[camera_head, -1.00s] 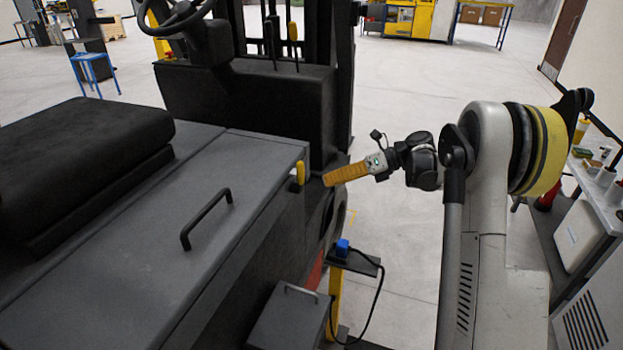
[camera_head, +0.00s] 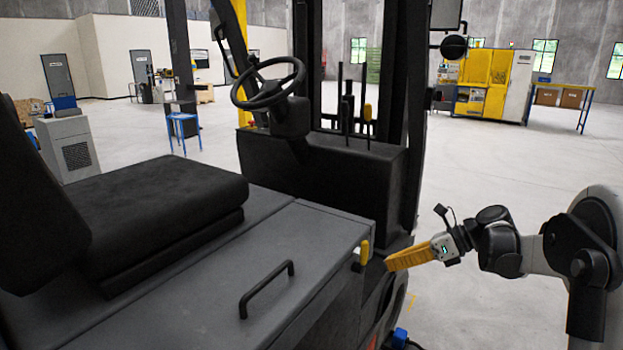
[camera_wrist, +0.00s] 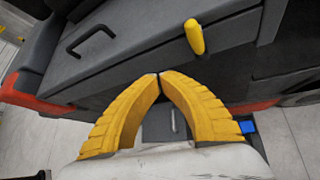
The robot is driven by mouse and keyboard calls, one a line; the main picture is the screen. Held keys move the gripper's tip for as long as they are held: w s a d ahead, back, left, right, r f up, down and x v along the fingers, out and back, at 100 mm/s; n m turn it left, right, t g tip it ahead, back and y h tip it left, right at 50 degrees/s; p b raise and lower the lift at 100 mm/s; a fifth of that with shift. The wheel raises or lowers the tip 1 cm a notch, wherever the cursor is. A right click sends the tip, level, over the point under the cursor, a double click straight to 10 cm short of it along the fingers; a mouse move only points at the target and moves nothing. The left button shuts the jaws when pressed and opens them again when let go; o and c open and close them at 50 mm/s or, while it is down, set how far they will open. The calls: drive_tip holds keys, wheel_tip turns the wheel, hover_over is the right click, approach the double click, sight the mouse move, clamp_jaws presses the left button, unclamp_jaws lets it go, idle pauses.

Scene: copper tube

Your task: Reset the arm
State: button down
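My gripper (camera_head: 390,264) has two ribbed yellow fingers. In the head view it is at the right, beside the forklift's side, with my arm reaching in from the right edge. In the wrist view my gripper (camera_wrist: 160,75) has its fingertips together with nothing between them. The yellow latch handle (camera_head: 365,251) on the forklift's grey cover is just left of the fingertips in the head view. The same latch handle (camera_wrist: 194,37) appears beyond the fingertips in the wrist view, apart from them.
The forklift's grey cover (camera_head: 305,252) with a black handle (camera_head: 266,289), its seat (camera_head: 165,205) and steering wheel (camera_head: 268,84) fill the left and middle. A blue connector (camera_head: 400,337) is low beside it. Open floor (camera_head: 500,160) lies to the right, with a yellow machine (camera_head: 484,85) far back.

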drive_tip(key=s+a+r+n+h, duration=0.2)
drive_tip(key=s+a+n+h, duration=0.1)
drive_tip(key=s+n, duration=0.35)
drive_tip(key=s+a+r+n+h, duration=0.2)
drive_tip(key=s+a+n+h, duration=0.1)
drive_tip(key=s+n, duration=0.4)
drive_tip(key=s+d+f+n+t+h, duration=0.1)
drive_tip(key=s+f+n+h, duration=0.1)
drive_tip(key=s+n, duration=0.4)
drive_tip(key=s+d+f+n+t+h+b, duration=0.1)
drive_tip(key=s+f+n+t+h, duration=0.1)
drive_tip(key=s+n, duration=0.5)
drive_tip(key=shift+s+h, duration=0.4)
drive_tip(key=shift+s, duration=0.7)
drive_tip(key=shift+d, duration=0.1)
